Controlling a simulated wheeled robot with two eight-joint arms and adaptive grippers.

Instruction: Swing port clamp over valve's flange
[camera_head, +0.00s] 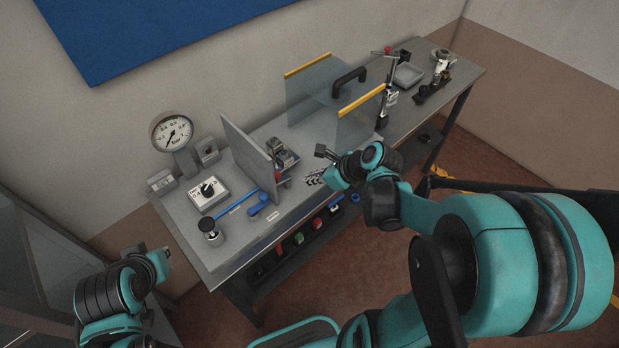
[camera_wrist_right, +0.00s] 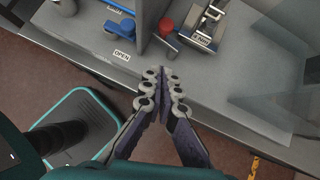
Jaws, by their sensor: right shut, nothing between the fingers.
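A metal latch-like fitting on a small block, which looks like the port clamp (camera_head: 284,157), stands just right of an upright grey plate. It also shows at the top of the right wrist view (camera_wrist_right: 205,22), with a label on its block. A red part (camera_wrist_right: 165,26) is beside it, close to the plate. A blue handle (camera_head: 259,204), perhaps the valve's, lies left of the plate near an OPEN label (camera_wrist_right: 121,56). I cannot make out the flange. My right gripper (camera_wrist_right: 162,78) is shut and empty, over the bench's front edge, apart from the clamp. My left gripper (camera_head: 160,262) is low at left, its fingers unclear.
The grey plate (camera_head: 250,158) divides the bench. Clear panels with yellow edges (camera_head: 361,99) stand to the right. A pressure gauge (camera_head: 172,132) and a knob box (camera_head: 208,192) are at left. Bare bench top (camera_wrist_right: 235,95) lies in front of the clamp.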

